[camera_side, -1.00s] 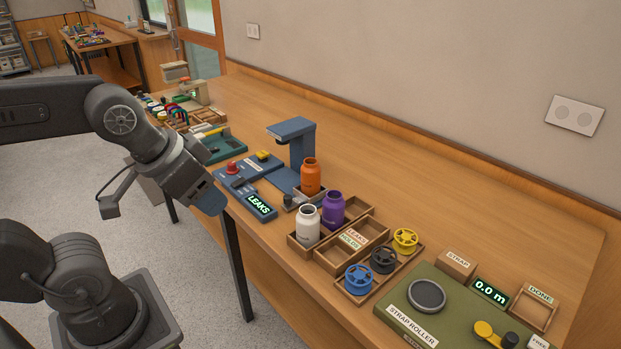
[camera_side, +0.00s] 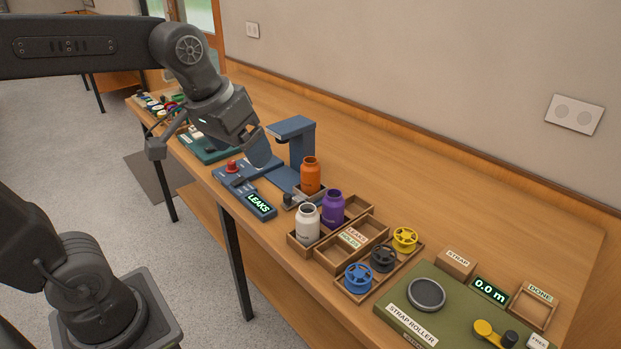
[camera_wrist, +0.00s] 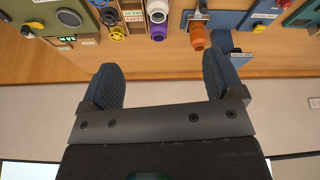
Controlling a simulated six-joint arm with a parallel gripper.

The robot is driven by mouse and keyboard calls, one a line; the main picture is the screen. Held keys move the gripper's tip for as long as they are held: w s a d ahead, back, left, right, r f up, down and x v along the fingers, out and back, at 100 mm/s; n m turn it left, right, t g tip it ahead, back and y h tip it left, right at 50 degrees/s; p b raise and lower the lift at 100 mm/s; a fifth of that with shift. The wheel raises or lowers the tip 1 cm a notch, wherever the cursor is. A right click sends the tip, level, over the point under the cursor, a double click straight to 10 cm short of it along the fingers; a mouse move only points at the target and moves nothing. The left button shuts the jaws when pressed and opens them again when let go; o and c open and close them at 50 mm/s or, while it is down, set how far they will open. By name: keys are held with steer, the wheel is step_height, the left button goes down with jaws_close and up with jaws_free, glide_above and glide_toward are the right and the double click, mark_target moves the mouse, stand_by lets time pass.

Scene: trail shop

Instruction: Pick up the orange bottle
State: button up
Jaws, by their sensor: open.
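The orange bottle (camera_side: 310,176) stands upright and open-topped in a wooden tray beside the blue stand, behind the purple bottle (camera_side: 333,208) and the white bottle (camera_side: 307,223). In the wrist view the orange bottle (camera_wrist: 197,38) is near the top, above the right finger. My gripper (camera_side: 262,150) is above the blue device at the left of the orange bottle, apart from it. In the wrist view my gripper (camera_wrist: 163,82) has its two fingers wide apart with nothing between them.
The blue stand (camera_side: 297,140) rises close beside the orange bottle. The blue device with the LEAKS display (camera_side: 259,204) lies in front. Spools, including a blue spool (camera_side: 358,278), and the green strap roller board (camera_side: 398,318) are to the right. The table behind is clear.

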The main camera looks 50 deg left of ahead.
steer(key=w+a+n+g, duration=0.1)
steer(key=w+a+n, duration=0.1)
steer(key=w, duration=0.5)
steer(key=w+a+n+g, duration=0.1)
steer(key=w+a, duration=0.2)
steer(key=w, duration=0.4)
steer(key=n+g, duration=0.2)
steer(key=n, duration=0.2)
glide_above(310, 160)
step_height(310, 160, down, 8)
steer(key=f, duration=0.9)
steer(key=shift+w+d, duration=0.15)
steer(key=shift+d, duration=0.2)
steer(key=shift+a+f, duration=0.2)
steer(key=shift+f, duration=1.15)
steer(key=shift+a+f, duration=0.15)
steer(key=shift+f, duration=1.2)
